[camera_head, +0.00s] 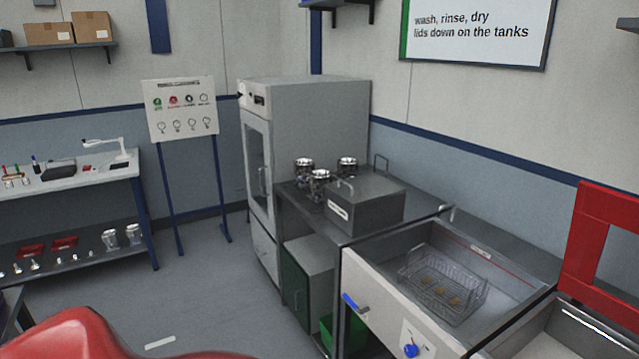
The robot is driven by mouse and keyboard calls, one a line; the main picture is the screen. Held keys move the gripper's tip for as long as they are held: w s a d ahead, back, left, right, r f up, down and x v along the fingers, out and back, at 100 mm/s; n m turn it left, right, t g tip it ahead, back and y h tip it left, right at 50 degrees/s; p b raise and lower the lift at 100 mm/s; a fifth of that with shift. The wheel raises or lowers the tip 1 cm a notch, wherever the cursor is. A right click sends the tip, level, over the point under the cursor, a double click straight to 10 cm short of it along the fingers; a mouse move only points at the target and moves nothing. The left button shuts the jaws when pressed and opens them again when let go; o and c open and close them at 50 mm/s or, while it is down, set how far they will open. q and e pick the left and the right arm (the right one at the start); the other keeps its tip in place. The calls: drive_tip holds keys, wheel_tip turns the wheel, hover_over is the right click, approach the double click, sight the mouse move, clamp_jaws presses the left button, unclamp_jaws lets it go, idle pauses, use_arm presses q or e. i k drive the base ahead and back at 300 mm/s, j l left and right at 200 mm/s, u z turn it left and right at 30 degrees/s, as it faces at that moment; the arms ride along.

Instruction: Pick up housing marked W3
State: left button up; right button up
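No marking W3 can be read on anything in view. Small silver metal parts (34,265) stand in a row on the lower shelf of the bench at the left, with two larger silver pieces (133,234) at its right end. Several shiny metal cylinders (320,184) stand on the grey counter beside the tall cabinet. Small brownish pieces lie in a wire basket (414,258) in the open tank. I cannot tell which of these, if any, is the housing. Neither of my grippers is in view.
A tall grey cabinet (305,115) stands mid-room. A grey lidded box (364,208) sits on the counter. The open tank (520,262) has a blue knob (411,350). A board on legs (181,108) stands behind clear floor (215,285). A red frame (607,205) rises at right.

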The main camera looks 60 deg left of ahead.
sight(302, 166)
drive_tip(key=u, duration=1.95)
drive_tip(key=i+j, duration=0.25)
drive_tip(key=i, duration=0.2)
drive_tip(key=i+j, duration=0.25)
drive_tip(key=i, duration=0.15)
drive_tip(key=i+j+u, duration=0.1)
drive_tip(key=i, duration=0.35)
drive_tip(key=i+j, duration=0.3)
drive_tip(key=i+j+u, duration=0.05)
drive_tip(key=i, duration=0.05)
